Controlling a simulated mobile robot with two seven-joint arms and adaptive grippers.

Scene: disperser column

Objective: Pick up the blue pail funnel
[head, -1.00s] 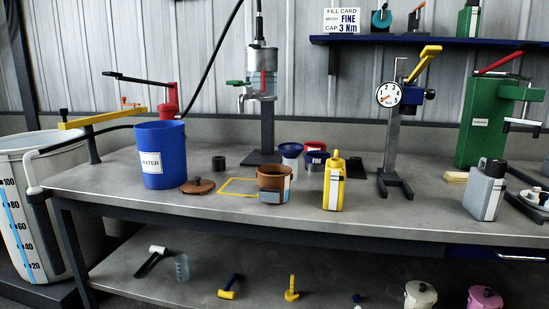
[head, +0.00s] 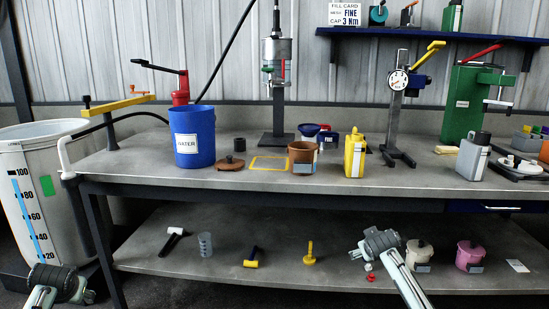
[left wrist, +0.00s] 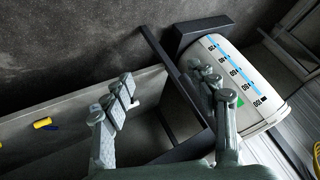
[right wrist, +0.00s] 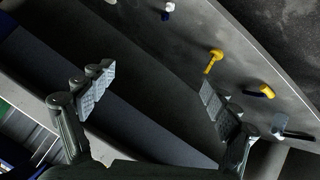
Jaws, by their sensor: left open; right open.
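In the head view a small blue funnel (head: 309,129) stands behind the brown pot, partly hidden. A blue cup with a FINE label (head: 328,138) is beside it on the right. I cannot tell for certain which is the pail funnel. My left gripper (left wrist: 163,92) is open and empty, with the white graduated tank beyond it; its arm shows at the head view's lower left. My right gripper (right wrist: 155,88) is open and empty; in the head view its arm (head: 383,243) is in front of the lower shelf. Neither gripper is near the funnel.
A blue WATER bucket (head: 194,137), brown pot (head: 302,155), yellow bottle (head: 354,157) and gauge stand (head: 397,115) stand on the bench (head: 240,182). The disperser column (head: 278,85) rises behind. Mallets and lidded pots lie on the lower shelf (head: 210,267). The white tank (head: 30,190) is left.

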